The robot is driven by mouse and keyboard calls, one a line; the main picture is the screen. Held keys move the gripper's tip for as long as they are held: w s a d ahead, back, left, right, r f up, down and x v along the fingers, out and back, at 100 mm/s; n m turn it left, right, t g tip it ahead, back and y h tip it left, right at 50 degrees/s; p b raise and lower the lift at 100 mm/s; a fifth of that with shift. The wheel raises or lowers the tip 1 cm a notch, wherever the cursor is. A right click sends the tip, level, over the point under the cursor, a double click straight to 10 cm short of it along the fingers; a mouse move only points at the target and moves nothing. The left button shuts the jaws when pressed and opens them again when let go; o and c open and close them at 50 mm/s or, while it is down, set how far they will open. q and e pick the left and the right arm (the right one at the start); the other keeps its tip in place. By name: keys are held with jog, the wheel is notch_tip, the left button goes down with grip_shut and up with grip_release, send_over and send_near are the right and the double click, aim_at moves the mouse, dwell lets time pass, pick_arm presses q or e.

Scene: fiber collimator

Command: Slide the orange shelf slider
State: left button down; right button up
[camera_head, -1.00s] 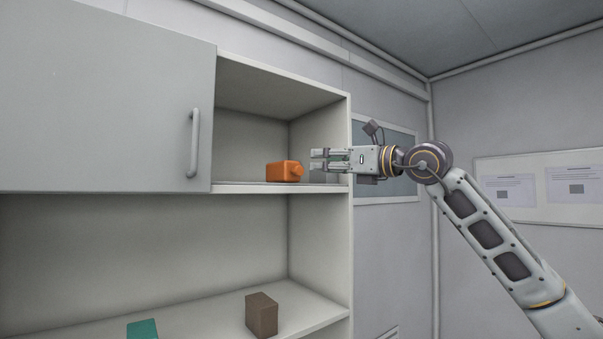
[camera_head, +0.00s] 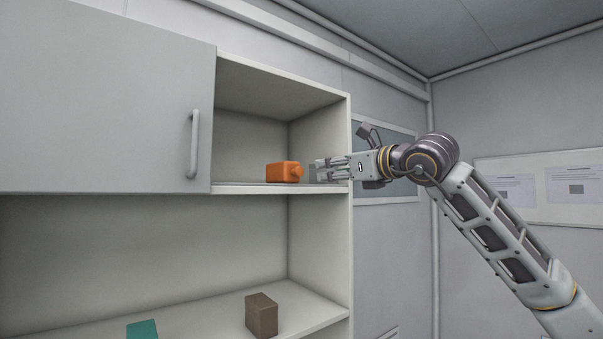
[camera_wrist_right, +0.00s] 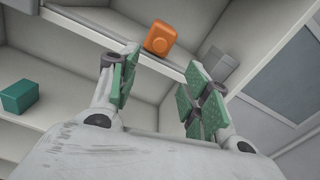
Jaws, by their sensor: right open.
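The orange shelf slider (camera_head: 283,172) is a block with a small round knob on its right end. It sits on the upper shelf, in the open bay right of the cabinet door. My right gripper (camera_head: 318,171) is just right of it, at about shelf height, pointing left, with a small gap to the knob. In the right wrist view the orange slider (camera_wrist_right: 160,38) lies ahead, between and beyond the two open green-padded fingers (camera_wrist_right: 157,88). Nothing is between the fingers. My left gripper is in neither view.
A grey door with a handle (camera_head: 194,143) covers the upper left of the cabinet. The bay's right side wall (camera_head: 319,135) stands near my right gripper. A brown block (camera_head: 262,315) and a teal block (camera_head: 142,330) sit on the lower shelf.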

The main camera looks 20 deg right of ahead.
jog(key=p, duration=0.2)
send_near(300, 172)
jog(key=w, duration=0.2)
jog(key=x, duration=0.2)
jog(key=p+x, duration=0.1)
jog(key=x, duration=0.2)
jog(key=p+x, duration=0.1)
jog(key=x, duration=0.1)
jog(key=shift+a+r, duration=0.1)
jog(key=shift+a, duration=0.2)
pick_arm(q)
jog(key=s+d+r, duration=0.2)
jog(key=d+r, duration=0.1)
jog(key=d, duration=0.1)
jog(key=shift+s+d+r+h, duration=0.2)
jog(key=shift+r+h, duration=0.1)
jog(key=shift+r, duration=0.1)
pick_arm(e)
jog(key=shift+w, duration=0.2)
jog(key=shift+c, duration=0.8)
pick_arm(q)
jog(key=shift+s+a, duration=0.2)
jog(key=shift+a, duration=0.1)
pick_arm(e)
grip_shut()
